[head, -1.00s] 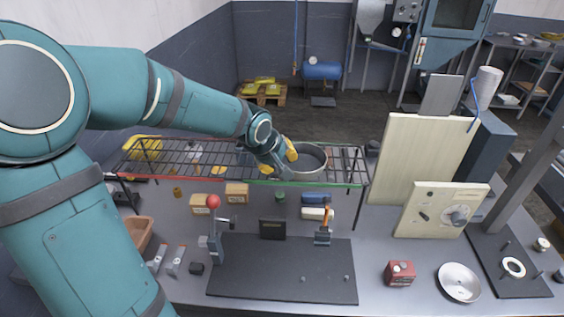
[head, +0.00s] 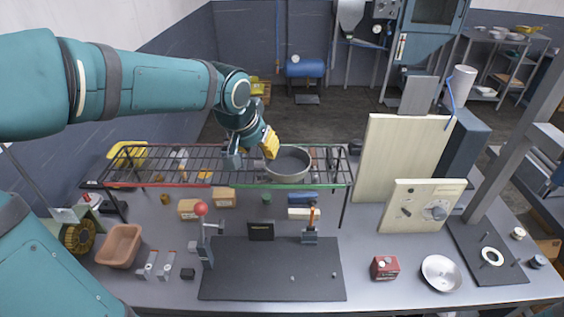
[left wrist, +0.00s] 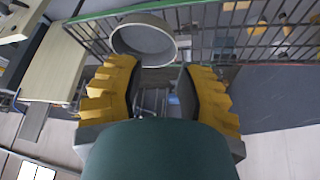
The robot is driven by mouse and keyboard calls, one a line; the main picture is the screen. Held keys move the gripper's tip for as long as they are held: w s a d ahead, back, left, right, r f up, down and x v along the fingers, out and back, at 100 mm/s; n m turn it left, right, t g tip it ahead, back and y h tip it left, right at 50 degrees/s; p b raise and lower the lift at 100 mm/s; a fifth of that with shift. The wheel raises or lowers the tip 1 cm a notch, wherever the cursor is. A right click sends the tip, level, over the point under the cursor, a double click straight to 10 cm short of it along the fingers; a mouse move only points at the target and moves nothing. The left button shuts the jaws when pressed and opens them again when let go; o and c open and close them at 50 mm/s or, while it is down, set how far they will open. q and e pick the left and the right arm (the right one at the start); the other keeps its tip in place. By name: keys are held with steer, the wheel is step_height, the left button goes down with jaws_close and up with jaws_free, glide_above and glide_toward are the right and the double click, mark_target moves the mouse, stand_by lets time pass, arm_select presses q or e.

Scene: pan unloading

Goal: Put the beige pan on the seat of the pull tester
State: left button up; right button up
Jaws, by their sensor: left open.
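The round grey-beige pan (head: 289,172) sits upright on the right part of the wire rack above the bench. It also shows in the left wrist view (left wrist: 148,42), just beyond my fingers. My left gripper (head: 254,150) is open at the pan's left side, its yellow-padded fingers (left wrist: 158,78) apart with nothing between them. I cannot tell whether a finger touches the pan. At the right stands a dark base plate with a tall column (head: 520,132), which looks like the pull tester. A white ring (head: 492,257), perhaps its seat, lies bare on the plate. My right gripper is out of view.
The wire rack (head: 345,183) has a red and green front edge.

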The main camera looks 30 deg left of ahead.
arm_select(q)
steer(key=m, duration=0.5)
steer(key=m+g+p, duration=0.2)
steer(key=m+g, duration=0.1)
steer(key=m, duration=1)
glide_above(278, 174)
steer(key=s, duration=0.2)
steer(key=s+x, duration=0.1)
steer(key=x, duration=0.4)
steer(key=shift+w+d+x, duration=0.1)
steer(key=shift+w+x, duration=0.1)
steer(key=shift+x, duration=1.4)
steer(key=shift+w+d+x, duration=0.15)
steer(key=shift+w+x, duration=0.05)
steer(key=shift+x, duration=1.35)
jaws_close()
steer(key=shift+r, duration=0.1)
